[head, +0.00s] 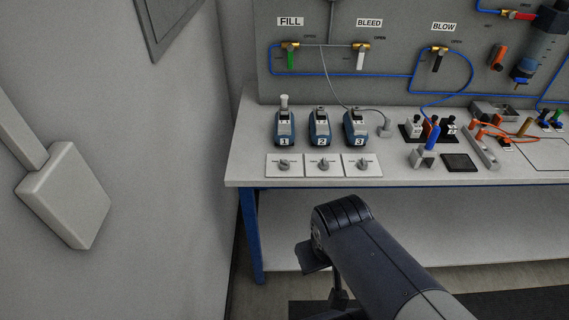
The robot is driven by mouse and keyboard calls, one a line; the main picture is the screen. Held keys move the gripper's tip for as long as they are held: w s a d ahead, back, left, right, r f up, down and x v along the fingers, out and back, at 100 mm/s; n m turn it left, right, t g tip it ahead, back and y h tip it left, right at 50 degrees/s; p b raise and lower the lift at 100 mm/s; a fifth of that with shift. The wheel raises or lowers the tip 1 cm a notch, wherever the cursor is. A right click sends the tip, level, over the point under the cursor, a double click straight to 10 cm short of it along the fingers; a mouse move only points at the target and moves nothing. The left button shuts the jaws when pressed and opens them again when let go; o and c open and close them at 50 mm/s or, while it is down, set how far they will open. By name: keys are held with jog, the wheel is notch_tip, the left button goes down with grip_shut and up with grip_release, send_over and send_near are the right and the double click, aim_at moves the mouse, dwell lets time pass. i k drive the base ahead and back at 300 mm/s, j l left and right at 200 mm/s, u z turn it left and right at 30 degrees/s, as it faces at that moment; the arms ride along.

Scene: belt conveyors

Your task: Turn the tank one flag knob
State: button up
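Three blue-and-grey units numbered 1, 2 and 3 stand in a row on the bench. Unit 1 (285,130) is the leftmost and has a pale cap on top. In front of it lies a white plate with a small grey flag knob (284,167). Its exact angle is too small to read. My dark arm reaches up from the lower right, in front of the bench and apart from the knob. Dark parts at the arm's end show below the bench edge, but I cannot make out my gripper's fingers or any hold.
Similar knob plates lie before unit 2 (320,128) and unit 3 (355,128). Fittings and a dark square pad (459,162) are to the right. A panel (400,60) with valves and blue tubing stands behind. A grey wall is close on the left.

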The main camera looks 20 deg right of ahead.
aim_at(283, 165)
jog(key=i+l, duration=0.4)
jog(key=l, duration=0.25)
jog(key=i+l+u, duration=0.1)
jog(key=i+l, duration=0.1)
jog(key=l, duration=0.1)
